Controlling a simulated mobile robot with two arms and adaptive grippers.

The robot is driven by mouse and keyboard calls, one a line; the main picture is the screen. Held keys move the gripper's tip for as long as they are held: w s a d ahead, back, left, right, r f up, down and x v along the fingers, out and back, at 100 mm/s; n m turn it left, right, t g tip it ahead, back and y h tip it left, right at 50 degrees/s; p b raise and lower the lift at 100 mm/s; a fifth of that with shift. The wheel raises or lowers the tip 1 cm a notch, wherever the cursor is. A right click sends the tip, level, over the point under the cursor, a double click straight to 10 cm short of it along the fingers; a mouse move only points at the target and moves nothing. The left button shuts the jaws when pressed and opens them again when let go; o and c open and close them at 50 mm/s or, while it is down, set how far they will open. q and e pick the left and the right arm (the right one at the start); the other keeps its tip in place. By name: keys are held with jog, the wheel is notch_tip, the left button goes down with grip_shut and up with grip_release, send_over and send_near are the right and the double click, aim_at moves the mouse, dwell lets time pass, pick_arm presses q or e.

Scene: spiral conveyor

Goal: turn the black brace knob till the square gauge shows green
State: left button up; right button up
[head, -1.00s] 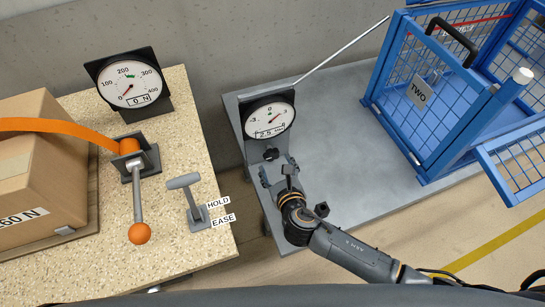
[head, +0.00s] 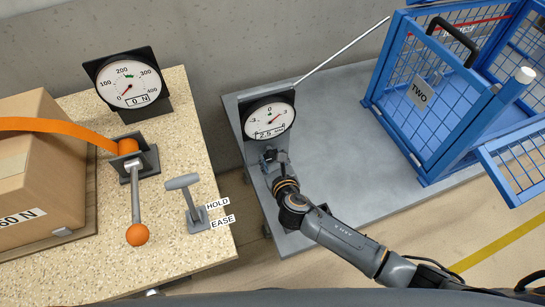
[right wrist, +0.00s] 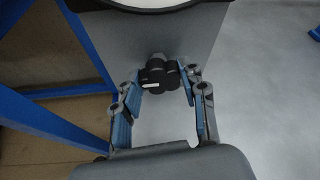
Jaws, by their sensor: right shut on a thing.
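The black brace knob (right wrist: 157,74) is a small lobed knob on a grey upright plate, below the dial gauge (head: 269,117). That gauge has a white face on a dark backing; its needle points up and right, off the small green mark near 0, and its display looks like 2.5 mm. My right gripper (head: 273,157) is at the knob, shut on it, with one blue-padded finger on each side in the right wrist view (right wrist: 161,76). In the head view the gripper mostly hides the knob. My left gripper is not in view.
A blue mesh cage (head: 420,110) labelled TWO stands right on the grey table (head: 335,125); a thin rod slants up behind the gauge. On the speckled table (head: 110,270) are a force gauge (head: 128,82) reading 0 N, a strapped box (head: 40,170) and a HOLD/EASE lever (head: 189,200).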

jog(key=shift+w+d+r+m+g+y+p, duration=0.15)
jog(key=shift+m+g+y+p, duration=0.15)
jog(key=shift+m+y+p, duration=0.45)
jog(key=shift+m+y, duration=0.25)
jog(key=shift+m, duration=0.5)
jog(key=shift+d+m+y, duration=0.15)
jog(key=shift+m+y, duration=0.35)
jog(key=shift+m, duration=0.1)
jog(key=shift+d+f+m+y+b, duration=0.1)
jog(key=shift+f+m+y+b, duration=0.15)
jog(key=shift+m+y, duration=0.25)
jog(key=shift+f+m+y+b, duration=0.1)
jog(key=shift+m+y+b, duration=0.2)
jog(key=shift+m, duration=0.4)
jog(key=shift+d+m+y+b, duration=0.1)
jog(key=shift+m+y+b, duration=0.85)
jog(key=shift+m, duration=0.45)
jog(key=shift+g, duration=0.3)
